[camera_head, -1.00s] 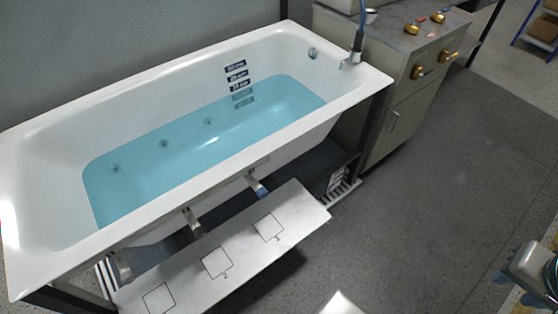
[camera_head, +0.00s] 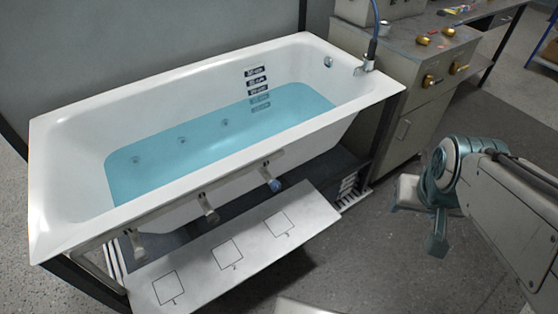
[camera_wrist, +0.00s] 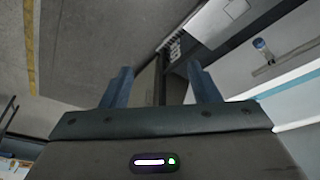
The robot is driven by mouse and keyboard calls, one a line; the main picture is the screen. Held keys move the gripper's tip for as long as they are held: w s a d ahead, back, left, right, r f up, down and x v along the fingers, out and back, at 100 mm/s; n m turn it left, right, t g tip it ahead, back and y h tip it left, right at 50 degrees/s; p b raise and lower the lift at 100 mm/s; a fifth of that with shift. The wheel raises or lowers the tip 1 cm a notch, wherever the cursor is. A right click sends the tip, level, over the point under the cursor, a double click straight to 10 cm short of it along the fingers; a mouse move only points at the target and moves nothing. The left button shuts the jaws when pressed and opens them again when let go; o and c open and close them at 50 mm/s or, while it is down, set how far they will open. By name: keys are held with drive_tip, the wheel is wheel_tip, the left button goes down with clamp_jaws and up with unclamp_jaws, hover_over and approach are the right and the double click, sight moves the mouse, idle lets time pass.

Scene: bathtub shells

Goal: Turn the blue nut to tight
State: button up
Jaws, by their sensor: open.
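The blue nut (camera_head: 275,185) is at the end of the rightmost of three metal fittings under the tub's front rim. It also shows in the wrist view (camera_wrist: 259,43), upper right, small, on a metal bar. My gripper is open and empty in the wrist view (camera_wrist: 161,76), its two blue fingers spread apart with only floor and the bench edge behind them. In the head view my arm is at the right, clear of the tub and apart from the nut.
The white bathtub (camera_head: 90,235) holds blue water. A low white board (camera_head: 205,275) with marked squares lies below the fittings. A cabinet (camera_head: 385,150) with gold knobs stands behind right. Grey floor (camera_head: 365,250) is free between the board and my arm.

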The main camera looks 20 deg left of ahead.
drive_tip(key=w+a+f+n+t+b, duration=0.2)
drive_tip(key=w+f+n+t+b, duration=0.15)
drive_tip(key=w+f+b, duration=0.6)
drive_tip(key=n+t+y+b, duration=0.4)
drive_tip(key=n+y+b, duration=0.5)
drive_tip(key=y+b, duration=0.85)
approach(277, 188)
drive_tip(key=w+a+h+b, duration=0.1)
drive_tip(key=a+b, duration=0.1)
drive_tip(key=w+a+r+h+b, duration=0.1)
drive_tip(key=w+a+b, duration=0.1)
drive_tip(key=w+a+r+h+b, duration=0.1)
drive_tip(key=a+b, duration=0.1)
drive_tip(key=shift+w+a, duration=0.2)
drive_tip(key=shift+a, duration=0.15)
drive_tip(key=shift+w+a, duration=0.35)
drive_tip(key=shift+a, duration=0.05)
